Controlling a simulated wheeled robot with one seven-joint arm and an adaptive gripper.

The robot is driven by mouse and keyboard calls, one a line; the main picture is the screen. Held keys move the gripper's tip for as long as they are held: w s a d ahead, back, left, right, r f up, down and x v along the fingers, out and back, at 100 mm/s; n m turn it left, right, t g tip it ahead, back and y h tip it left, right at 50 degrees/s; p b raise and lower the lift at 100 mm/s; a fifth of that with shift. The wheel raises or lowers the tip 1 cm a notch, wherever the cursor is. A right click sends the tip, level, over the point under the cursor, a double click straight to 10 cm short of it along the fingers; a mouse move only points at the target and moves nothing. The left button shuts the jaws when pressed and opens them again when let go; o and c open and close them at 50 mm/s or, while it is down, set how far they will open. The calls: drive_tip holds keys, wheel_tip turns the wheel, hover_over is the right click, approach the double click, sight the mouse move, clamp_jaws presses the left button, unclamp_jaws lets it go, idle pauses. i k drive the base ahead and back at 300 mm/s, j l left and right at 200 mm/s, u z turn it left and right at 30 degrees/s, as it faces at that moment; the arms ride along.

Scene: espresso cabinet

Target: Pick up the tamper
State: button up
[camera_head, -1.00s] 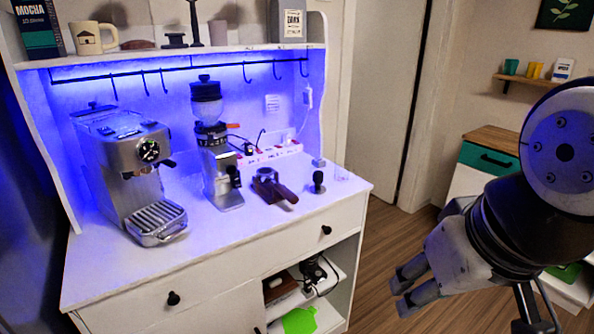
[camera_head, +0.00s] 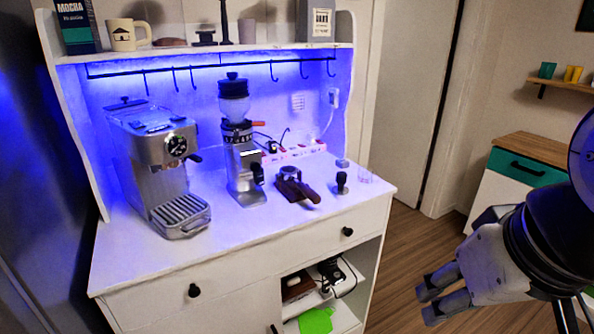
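The tamper (camera_head: 341,182) is small, with a dark handle. It stands on the white cabinet top (camera_head: 270,222) near its right end, just right of the portafilter (camera_head: 297,187). My gripper (camera_head: 430,303) is at the lower right, out in front of the cabinet's right side and over the wooden floor. It is apart from the tamper, lower in the picture and to its right. Its two fingers show side by side with a narrow gap between them, and nothing is seen between them.
The espresso machine (camera_head: 160,165) stands at the left and the grinder (camera_head: 241,150) in the middle of the top. A power strip (camera_head: 293,152) lies behind the portafilter. A shelf with hooks (camera_head: 273,72) hangs above.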

sight(340, 189)
drive_tip(key=i+l, duration=0.1)
drive_tip(key=i, duration=0.3)
drive_tip(key=i+l+u, duration=0.15)
drive_tip(key=i, duration=0.3)
drive_tip(key=i+l, duration=0.15)
drive_tip(key=i, duration=0.25)
drive_tip(key=i+l+u, duration=0.1)
drive_tip(key=i, duration=0.3)
drive_tip(key=l, duration=0.1)
